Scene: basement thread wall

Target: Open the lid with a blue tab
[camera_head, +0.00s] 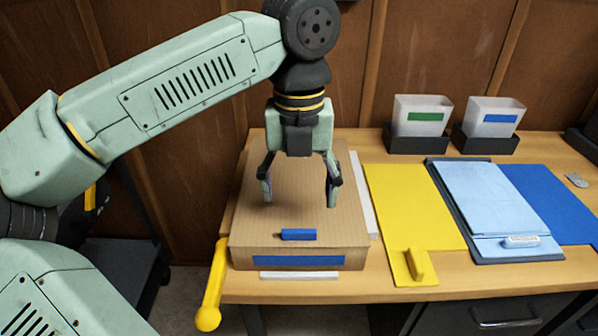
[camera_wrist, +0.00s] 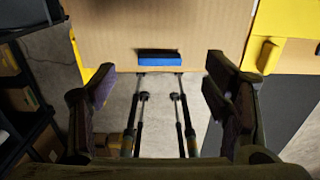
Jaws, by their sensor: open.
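A cardboard box (camera_head: 290,190) stands near the front left of the wooden table. Its lid lies flat and looks closed, with a small blue tab (camera_head: 298,234) near the front edge. A blue strip (camera_head: 297,261) runs across the box's front face. My gripper (camera_head: 310,203) points down over the lid, open and empty, behind the blue tab in the head view. In the wrist view the blue tab (camera_wrist: 159,58) lies ahead of my gripper (camera_wrist: 160,85), centred between the fingers. The gap between fingertips and lid is hard to judge.
Right of the box lie a yellow board (camera_head: 415,215) with a yellow handle, a light blue clipboard (camera_head: 492,195) and a blue sheet (camera_head: 550,200). Two clear bins (camera_head: 420,115) (camera_head: 492,120) stand behind. A yellow handle (camera_head: 212,290) sits at the table's front left corner.

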